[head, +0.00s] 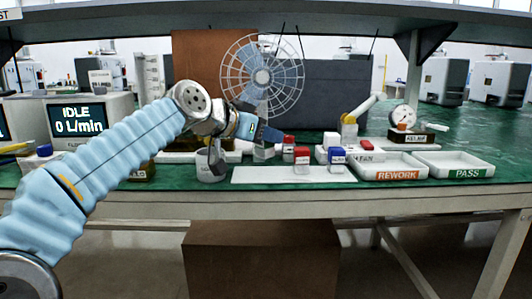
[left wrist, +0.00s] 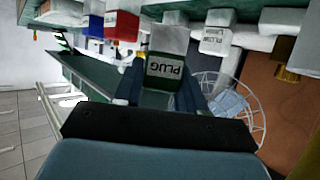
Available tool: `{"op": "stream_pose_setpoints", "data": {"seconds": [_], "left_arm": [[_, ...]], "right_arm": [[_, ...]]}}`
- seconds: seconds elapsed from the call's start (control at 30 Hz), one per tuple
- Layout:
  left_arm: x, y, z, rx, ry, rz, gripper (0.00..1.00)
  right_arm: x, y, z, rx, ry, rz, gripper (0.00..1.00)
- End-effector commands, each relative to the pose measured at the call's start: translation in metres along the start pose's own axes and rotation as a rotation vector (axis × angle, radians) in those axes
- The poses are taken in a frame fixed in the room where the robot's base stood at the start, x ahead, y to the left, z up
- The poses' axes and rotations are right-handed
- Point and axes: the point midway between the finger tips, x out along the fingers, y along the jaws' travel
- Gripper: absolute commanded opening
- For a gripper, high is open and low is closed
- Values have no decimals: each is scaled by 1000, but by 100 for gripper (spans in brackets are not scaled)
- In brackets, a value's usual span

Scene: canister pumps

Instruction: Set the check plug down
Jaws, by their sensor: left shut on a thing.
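My left gripper (head: 268,138) is over the green bench, left of the red-topped blocks. It is shut on the check plug (left wrist: 165,70), a pale grey block with a dark face lettered PLUG, upside down in the left wrist view. The plug sits between the two dark fingers (left wrist: 160,88). In the head view a pale block (head: 263,153) shows just under the fingertips and seems to be the plug. I cannot tell whether it touches the bench. My right gripper is not in view.
Red-topped blocks (head: 301,158) and a blue-topped block (head: 337,158) stand close by on the right. A white mat (head: 265,176) lies in front, a grey cup (head: 210,174) to the left. REWORK (head: 397,175) and PASS (head: 467,174) trays are right. A fan (head: 262,77) stands behind.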

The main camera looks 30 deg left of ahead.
Motion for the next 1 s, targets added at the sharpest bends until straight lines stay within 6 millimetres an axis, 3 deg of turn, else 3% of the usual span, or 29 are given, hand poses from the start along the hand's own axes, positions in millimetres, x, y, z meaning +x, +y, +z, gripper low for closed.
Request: {"op": "stream_pose_setpoints", "data": {"seconds": [0.03,0.17,0.57,0.6,0.73,1.0], "left_arm": [[11,-1,8,-2,-4,1,8],[17,-1,31,-2,-2,0,8],[20,-1,36,-1,0,0,8],[19,-1,35,-1,0,0,45],[19,-1,34,-1,-1,0,64],[19,-1,34,-1,-1,0,65]], "right_arm": [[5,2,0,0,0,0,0],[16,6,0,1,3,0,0],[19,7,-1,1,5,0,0],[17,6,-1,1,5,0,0],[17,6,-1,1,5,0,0],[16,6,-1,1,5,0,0]]}}
